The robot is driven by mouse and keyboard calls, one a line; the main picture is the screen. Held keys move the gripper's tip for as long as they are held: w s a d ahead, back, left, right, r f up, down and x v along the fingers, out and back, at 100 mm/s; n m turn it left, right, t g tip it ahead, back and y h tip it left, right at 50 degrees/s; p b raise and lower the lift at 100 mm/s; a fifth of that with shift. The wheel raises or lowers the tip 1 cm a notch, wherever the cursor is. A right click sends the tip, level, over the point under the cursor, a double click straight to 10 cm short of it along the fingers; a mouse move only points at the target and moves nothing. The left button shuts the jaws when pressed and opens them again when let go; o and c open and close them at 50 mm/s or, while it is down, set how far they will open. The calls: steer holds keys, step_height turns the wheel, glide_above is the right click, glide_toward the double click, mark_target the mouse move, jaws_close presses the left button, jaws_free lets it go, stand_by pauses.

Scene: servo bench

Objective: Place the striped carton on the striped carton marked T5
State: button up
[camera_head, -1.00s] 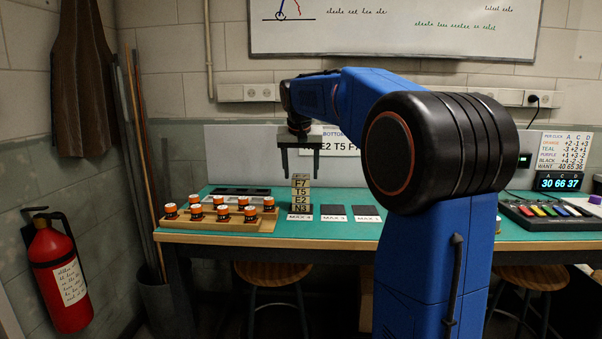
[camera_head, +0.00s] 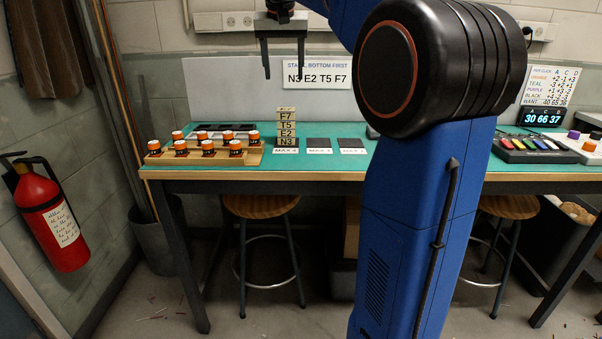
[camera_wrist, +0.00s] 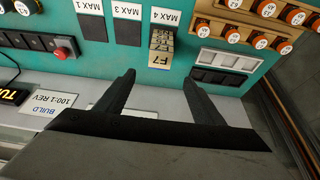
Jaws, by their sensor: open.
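Tan-and-dark striped cartons stand in one upright stack on the bench mat. The carton marked F7 (camera_head: 286,115) is on top and rests on the carton marked T5 (camera_head: 286,125). Below are the carton marked E2 (camera_head: 287,133) and, at the bottom, the carton marked N3 (camera_head: 287,142). My gripper (camera_head: 284,77) is open and empty, above the stack and apart from it.
A wooden rack (camera_head: 215,158) with several orange-and-white jars stands left of the stack. Empty dark pads (camera_head: 319,143) with MAX labels lie to its right. A wall sign (camera_head: 322,74) reads N3 E2 T5 F7, bottom first. A coloured-button box (camera_head: 540,147) sits far right.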

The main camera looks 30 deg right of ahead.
steer(key=s+a+f+n+y, duration=0.1)
steer(key=s+a+f, duration=0.4)
steer(key=s+f, duration=0.6)
steer(key=s+a+f+n, duration=0.3)
steer(key=s+a+f, duration=0.2)
steer(key=s+f, duration=0.6)
steer(key=s+a+f+n+t+y, duration=0.1)
steer(key=s+a+f, duration=0.4)
steer(key=s+f, duration=0.6)
steer(key=shift+s+a+f+n+y, duration=0.3)
steer(key=shift+s+n, duration=0.6)
steer(key=shift+s, duration=0.3)
